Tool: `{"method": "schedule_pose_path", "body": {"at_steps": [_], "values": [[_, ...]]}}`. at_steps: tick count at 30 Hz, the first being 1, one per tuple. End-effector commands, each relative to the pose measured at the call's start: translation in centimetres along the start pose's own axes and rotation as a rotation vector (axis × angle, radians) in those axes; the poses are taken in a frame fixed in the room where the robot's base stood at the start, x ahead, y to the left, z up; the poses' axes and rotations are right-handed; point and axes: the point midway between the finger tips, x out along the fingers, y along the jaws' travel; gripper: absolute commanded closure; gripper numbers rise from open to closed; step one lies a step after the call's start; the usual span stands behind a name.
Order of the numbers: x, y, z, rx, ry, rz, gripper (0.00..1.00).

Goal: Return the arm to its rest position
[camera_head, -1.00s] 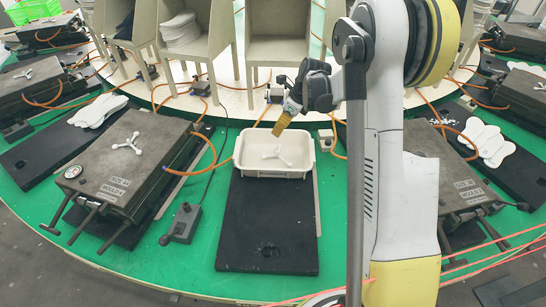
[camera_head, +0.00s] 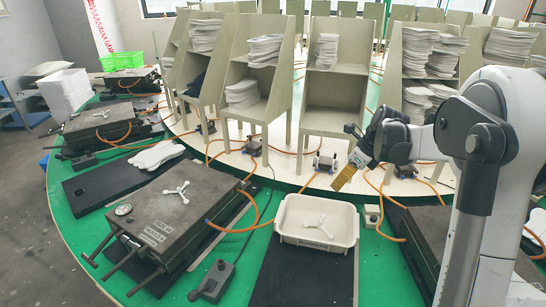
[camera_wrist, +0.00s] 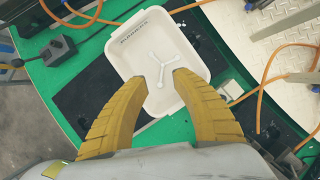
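My arm (camera_head: 480,150) reaches in from the right of the head view. My gripper (camera_head: 343,181) hangs in the air near the back right of a white tray (camera_head: 287,236). In the wrist view my gripper (camera_wrist: 160,80) has its two yellow fingers spread apart, with nothing held between them. Below the fingers is the same tray (camera_wrist: 118,55). A white three-armed piece (camera_wrist: 162,66) lies inside the tray; it also shows in the head view (camera_head: 318,225).
A dark mould box (camera_head: 165,235) with a white three-armed piece (camera_head: 177,191) on top stands left of the tray. A black mat (camera_head: 300,275) lies in front of the tray. Orange hoses cross the green table. Beige racks (camera_head: 340,95) with insole stacks stand behind.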

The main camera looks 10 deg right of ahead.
Motion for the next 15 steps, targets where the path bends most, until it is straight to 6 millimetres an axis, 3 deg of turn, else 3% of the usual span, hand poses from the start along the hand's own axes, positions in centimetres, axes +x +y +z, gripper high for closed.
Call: {"method": "schedule_pose_path", "body": {"at_steps": [5,10,15], "values": [[-1.7,2.3,0.7,-0.149,0.006,-0.021,0.68],[-5.8,8.6,1.4,-0.595,0.038,-0.085,0.68],[-9.3,15.5,0.3,-1.127,0.1,-0.154,0.68]]}}
